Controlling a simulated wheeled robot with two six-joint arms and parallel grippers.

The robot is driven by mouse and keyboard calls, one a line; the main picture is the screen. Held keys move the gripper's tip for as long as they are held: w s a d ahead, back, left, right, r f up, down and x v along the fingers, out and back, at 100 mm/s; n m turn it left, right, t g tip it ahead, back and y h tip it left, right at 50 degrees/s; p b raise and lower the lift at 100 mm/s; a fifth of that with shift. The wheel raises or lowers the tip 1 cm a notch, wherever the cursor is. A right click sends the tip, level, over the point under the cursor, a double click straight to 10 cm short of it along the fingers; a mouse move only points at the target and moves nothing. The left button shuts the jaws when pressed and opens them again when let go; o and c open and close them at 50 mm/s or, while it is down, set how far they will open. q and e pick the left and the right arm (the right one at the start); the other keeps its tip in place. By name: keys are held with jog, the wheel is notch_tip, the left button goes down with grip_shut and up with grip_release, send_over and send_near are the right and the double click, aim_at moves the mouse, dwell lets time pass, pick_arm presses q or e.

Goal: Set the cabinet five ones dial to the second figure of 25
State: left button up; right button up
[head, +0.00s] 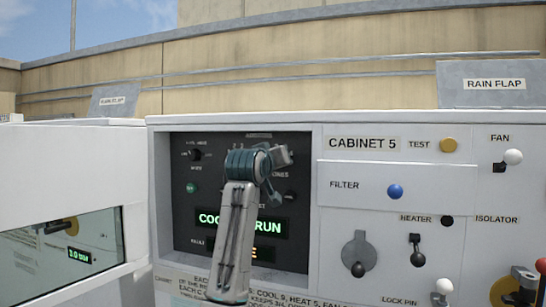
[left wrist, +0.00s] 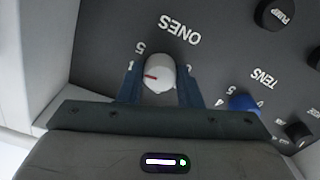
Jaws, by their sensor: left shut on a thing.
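Cabinet 5 (head: 364,143) stands in front of me with a dark control panel (head: 186,222). My left gripper (head: 272,180) is at the panel's upper right, beside the partly covered ONES lettering, and hides the dial there. In the left wrist view, my left gripper (left wrist: 160,84) is shut on the white ones dial (left wrist: 158,72), one finger on each side. A red mark on the dial points to the picture's left. A 5 shows above left of the dial; the figure at the mark is partly hidden by a finger, so I cannot tell the setting. My right gripper is not in view.
A blue tens dial (left wrist: 243,103) and a black pump knob (left wrist: 278,13) sit near the ones dial. A lit display (head: 272,226) is partly covered by my arm. A white fan lever (head: 513,157) and blue filter knob (head: 395,191) stand out at right.

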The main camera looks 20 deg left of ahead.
pick_arm(q)
jog(key=m, duration=0.3)
jog(key=m+b, duration=0.1)
jog(key=m, duration=0.1)
jog(key=shift+r, duration=0.35)
jog(key=shift+a+m, duration=0.1)
jog(key=shift+m, duration=0.2)
jog(key=o, duration=1)
jog(key=shift+f, duration=0.15)
